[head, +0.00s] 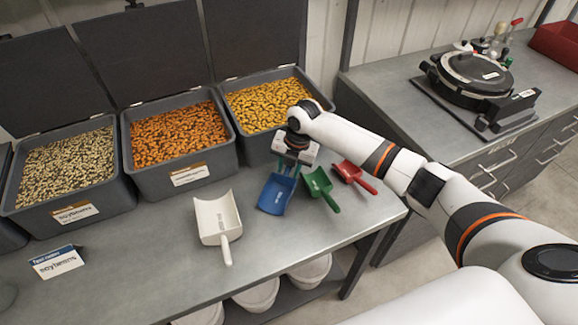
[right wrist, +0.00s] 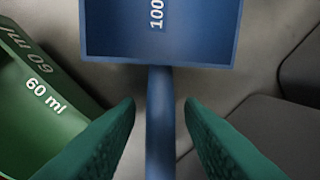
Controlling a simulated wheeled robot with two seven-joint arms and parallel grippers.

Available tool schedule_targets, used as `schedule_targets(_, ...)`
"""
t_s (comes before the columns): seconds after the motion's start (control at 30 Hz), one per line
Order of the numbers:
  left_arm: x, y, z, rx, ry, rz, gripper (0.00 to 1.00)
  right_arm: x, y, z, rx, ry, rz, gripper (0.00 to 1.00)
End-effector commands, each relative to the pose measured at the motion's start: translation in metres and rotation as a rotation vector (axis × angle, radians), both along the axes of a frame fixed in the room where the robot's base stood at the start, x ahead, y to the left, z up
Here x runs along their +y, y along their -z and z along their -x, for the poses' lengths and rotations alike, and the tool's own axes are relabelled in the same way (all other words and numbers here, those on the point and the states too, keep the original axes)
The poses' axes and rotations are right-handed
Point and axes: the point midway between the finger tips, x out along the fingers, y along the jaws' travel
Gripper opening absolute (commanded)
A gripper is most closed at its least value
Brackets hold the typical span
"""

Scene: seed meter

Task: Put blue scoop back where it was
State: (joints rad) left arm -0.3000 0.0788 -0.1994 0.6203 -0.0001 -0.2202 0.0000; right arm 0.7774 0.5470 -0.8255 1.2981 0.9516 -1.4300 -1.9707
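The blue scoop (head: 275,195) lies on the grey bench in front of the bin of yellow seed, its handle pointing back under my right gripper (head: 288,166). In the right wrist view the blue scoop (right wrist: 195,35) has its bowl at the top, and its handle runs down between the two teal fingers. A gap shows on each side of the handle, so my right gripper is open around it, not clamped. My left gripper is not in view.
The green scoop (head: 319,187) lies close right of the blue one, then the red scoop (head: 354,176). A large white scoop (head: 218,220) lies to the left. Bins of yellow (head: 234,122), orange (head: 134,181) and pale seed (head: 26,216) stand behind.

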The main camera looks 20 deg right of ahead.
Motion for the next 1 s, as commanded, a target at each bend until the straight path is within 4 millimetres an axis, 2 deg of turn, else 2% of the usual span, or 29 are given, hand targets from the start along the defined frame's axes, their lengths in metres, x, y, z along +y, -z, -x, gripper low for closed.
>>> schedule_targets(0.23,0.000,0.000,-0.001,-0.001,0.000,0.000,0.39,0.000,-0.001,0.000,0.000,0.000,0.000,0.35)
schedule_targets(0.37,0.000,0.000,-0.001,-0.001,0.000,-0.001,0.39,0.000,-0.007,0.000,-0.002,-0.001,-0.001,0.35)
schedule_targets(0.47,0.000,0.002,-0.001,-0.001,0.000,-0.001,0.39,-0.003,-0.021,0.001,-0.005,-0.001,0.000,0.35)
schedule_targets(0.8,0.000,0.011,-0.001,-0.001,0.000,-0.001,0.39,-0.013,-0.091,0.010,-0.004,-0.001,0.000,0.35)
schedule_targets(1.0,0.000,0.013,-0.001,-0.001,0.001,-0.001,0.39,-0.017,-0.115,0.013,-0.001,-0.001,-0.001,0.35)
